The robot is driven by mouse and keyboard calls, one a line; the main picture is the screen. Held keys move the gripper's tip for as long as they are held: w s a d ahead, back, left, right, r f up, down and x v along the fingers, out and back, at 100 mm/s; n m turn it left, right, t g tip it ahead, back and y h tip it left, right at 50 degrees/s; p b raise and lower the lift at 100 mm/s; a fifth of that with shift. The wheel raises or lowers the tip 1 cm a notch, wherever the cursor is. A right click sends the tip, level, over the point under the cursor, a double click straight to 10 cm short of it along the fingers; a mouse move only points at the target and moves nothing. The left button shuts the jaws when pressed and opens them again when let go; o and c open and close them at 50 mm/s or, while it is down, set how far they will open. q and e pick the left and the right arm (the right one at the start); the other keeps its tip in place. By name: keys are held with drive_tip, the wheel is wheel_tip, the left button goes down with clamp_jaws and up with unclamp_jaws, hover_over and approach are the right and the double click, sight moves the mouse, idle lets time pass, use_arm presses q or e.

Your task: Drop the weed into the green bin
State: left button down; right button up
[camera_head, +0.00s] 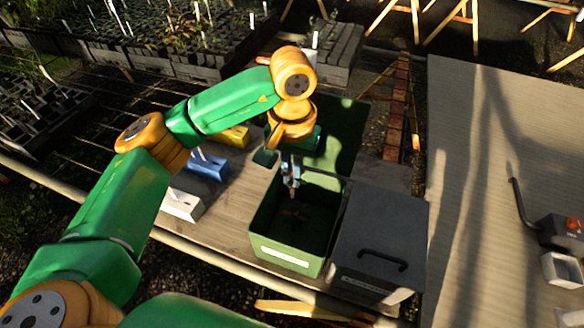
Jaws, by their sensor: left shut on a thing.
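The green bin (272,244) stands open on the bench, with its green lid (345,138) raised behind it and a white label on its front. My left gripper (291,184) points down over the bin's opening, near its back edge. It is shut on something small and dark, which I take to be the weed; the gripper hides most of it. A faint brownish, spread-out shape shows in the shaded inside of the bin below the fingers. I cannot tell whether it hangs from the gripper or lies on the bottom. My right gripper is not in view.
A dark grey bin (378,238) with a closed, handled lid stands against the green bin's right side. White (182,205), blue (207,166) and yellow (235,137) boxes stand to the left. Plant trays (190,40) fill the back left. The right tabletop (480,150) is mostly clear.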

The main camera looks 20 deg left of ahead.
use_arm(q)
drive_tip(key=shift+w+f, duration=0.25)
drive_tip(key=shift+f, duration=0.3)
drive_tip(key=c, duration=0.9)
unclamp_jaws()
drive_tip(key=shift+s+r, duration=0.15)
drive_tip(key=shift+s, duration=0.05)
drive_tip(key=shift+w, duration=0.1)
wheel_tip(320, 180, up, 7)
drive_tip(key=shift+r, duration=0.1)
